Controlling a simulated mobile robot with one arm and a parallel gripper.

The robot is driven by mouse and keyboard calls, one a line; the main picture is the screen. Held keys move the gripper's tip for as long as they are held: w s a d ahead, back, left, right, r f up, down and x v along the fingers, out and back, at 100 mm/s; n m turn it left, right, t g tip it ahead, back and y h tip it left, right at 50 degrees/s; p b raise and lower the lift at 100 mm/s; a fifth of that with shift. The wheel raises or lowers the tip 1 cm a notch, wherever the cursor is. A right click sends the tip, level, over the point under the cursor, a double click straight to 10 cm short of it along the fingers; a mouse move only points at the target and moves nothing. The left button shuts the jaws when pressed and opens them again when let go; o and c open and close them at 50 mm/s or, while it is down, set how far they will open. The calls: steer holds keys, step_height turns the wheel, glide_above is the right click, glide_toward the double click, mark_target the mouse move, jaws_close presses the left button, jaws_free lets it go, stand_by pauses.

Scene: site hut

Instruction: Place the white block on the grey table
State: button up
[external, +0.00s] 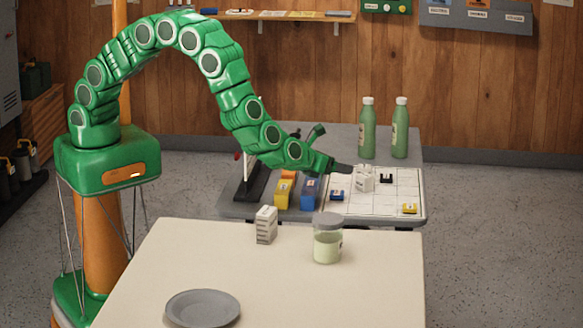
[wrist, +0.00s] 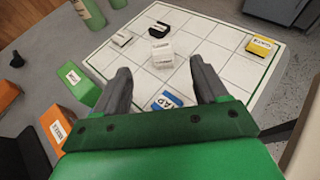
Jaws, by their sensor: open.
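The white block (external: 364,183) is on the white gridded board (external: 385,202), which lies on the grey table (external: 270,211). In the wrist view the white block (wrist: 161,50) is beyond my fingertips, near the middle of the board. My gripper (external: 344,168) is just left of the block in the external view. The wrist view shows my gripper (wrist: 158,74) open, two dark fingers apart with nothing between their tips. I cannot tell the exact gap between fingers and block.
A black piece (external: 386,178), a blue piece (external: 337,195) and a yellow piece (external: 410,208) sit on the board. Yellow (external: 284,192) and blue (external: 310,192) holders stand left of it. Green bottles (external: 368,128) stand behind. A cream table (external: 300,285) with a jar (external: 327,243) is in front.

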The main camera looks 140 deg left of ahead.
step_height(320, 180, up, 5)
steer(key=s+a+n+g+h, duration=0.3)
steer(key=s+a+n+g, duration=0.15)
steer(key=n, duration=0.25)
steer(key=n+t+h, duration=0.6)
steer(key=n+h, duration=0.5)
glide_above(365, 175)
steer(key=f, duration=0.4)
steer(key=shift+s+f, duration=0.25)
steer(key=shift+s, duration=0.05)
steer(key=shift+w+a+f, duration=0.1)
steer(key=shift+w+f, duration=0.05)
steer(key=shift+f, duration=3.8)
steer(key=shift+r, duration=0.15)
steer(key=c, duration=1.2)
